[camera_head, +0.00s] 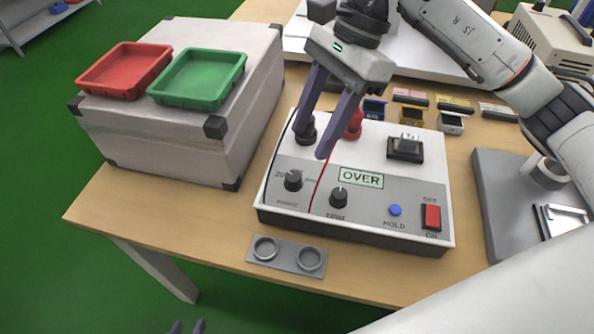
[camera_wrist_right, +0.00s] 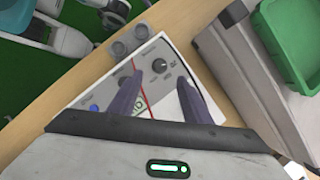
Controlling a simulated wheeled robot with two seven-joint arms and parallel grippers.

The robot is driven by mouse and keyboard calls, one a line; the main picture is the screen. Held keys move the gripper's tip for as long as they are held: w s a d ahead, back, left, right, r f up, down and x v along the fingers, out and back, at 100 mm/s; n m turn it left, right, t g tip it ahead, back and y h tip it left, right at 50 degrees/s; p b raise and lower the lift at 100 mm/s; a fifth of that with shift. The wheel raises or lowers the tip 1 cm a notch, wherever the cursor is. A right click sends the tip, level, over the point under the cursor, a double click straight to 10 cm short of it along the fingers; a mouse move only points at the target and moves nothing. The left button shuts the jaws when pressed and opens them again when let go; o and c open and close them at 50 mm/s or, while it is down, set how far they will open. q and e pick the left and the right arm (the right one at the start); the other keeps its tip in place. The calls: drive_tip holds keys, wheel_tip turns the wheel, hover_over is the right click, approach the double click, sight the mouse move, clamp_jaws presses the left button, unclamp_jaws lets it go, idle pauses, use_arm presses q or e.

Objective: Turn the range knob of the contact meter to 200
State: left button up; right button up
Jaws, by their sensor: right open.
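The contact meter (camera_head: 375,222) is a white and grey box on the table, its display (camera_head: 361,179) reading OVER. The range knob (camera_head: 293,180), black, is at its front left; it also shows in the right wrist view (camera_wrist_right: 160,66). A second black knob (camera_head: 339,196) sits to its right. My right gripper (camera_head: 312,142) is open and empty, above the meter's left part and pointing down. In the right wrist view the range knob shows just beyond the gap between its fingertips (camera_wrist_right: 157,80), apart from them. The knob's small markings are unreadable.
Black (camera_head: 306,131) and red (camera_head: 353,127) terminals stand behind the knobs, with thin leads running forward. A blue button (camera_head: 395,210) and red switch (camera_head: 432,216) are at right. A large case (camera_head: 165,150) stands left. A holder with two rings (camera_head: 287,257) lies in front.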

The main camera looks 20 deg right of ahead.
sight(294, 175)
drive_tip(key=x, duration=0.7)
drive_tip(key=shift+a+f, duration=0.1)
drive_tip(key=shift+a, duration=0.05)
drive_tip(key=shift+s+a+f, duration=0.1)
drive_tip(key=shift+a+f, duration=0.15)
drive_tip(key=shift+f, duration=0.35)
drive_tip(key=c, duration=1)
